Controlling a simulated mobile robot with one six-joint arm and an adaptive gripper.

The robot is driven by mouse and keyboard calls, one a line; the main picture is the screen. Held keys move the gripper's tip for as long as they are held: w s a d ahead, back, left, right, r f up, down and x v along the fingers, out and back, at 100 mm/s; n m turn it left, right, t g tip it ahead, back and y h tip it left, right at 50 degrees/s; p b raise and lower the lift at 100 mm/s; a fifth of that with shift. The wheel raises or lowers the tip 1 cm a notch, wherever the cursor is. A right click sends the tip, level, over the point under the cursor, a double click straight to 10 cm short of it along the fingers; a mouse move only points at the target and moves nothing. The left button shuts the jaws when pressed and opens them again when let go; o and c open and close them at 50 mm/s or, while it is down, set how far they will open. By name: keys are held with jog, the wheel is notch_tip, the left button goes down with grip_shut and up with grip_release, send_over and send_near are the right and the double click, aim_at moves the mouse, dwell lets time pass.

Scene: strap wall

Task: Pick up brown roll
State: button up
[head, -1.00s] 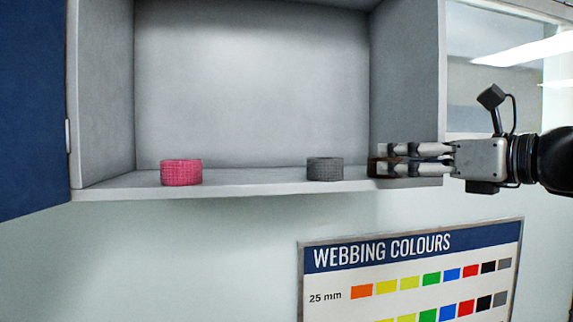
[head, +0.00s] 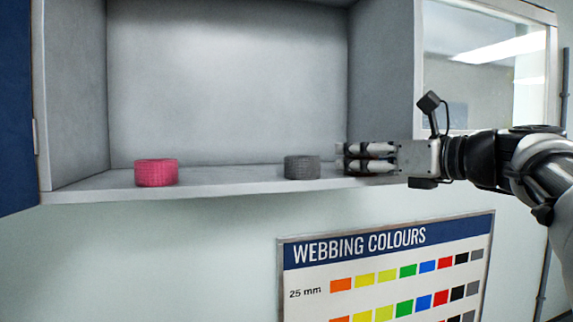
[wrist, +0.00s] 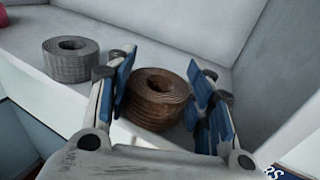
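The brown roll (wrist: 157,100) lies flat on the shelf, near its front edge, in the wrist view. My gripper (wrist: 162,60) is open, with one blue-padded finger on each side of the roll. The left finger is very close to the roll; I cannot tell whether it touches. A gap shows at the right finger. In the head view my gripper (head: 346,158) reaches in from the right at the shelf's right end, and its fingers hide nearly all of the brown roll.
A grey roll (head: 302,167) stands just left of my gripper; it also shows in the wrist view (wrist: 71,59). A pink roll (head: 156,172) is farther left on the shelf (head: 230,185). The cabinet's right side wall (head: 382,85) rises behind the gripper. A colour chart (head: 390,265) hangs below.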

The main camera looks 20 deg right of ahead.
jog(key=c, duration=0.5)
jog(key=shift+r, duration=0.1)
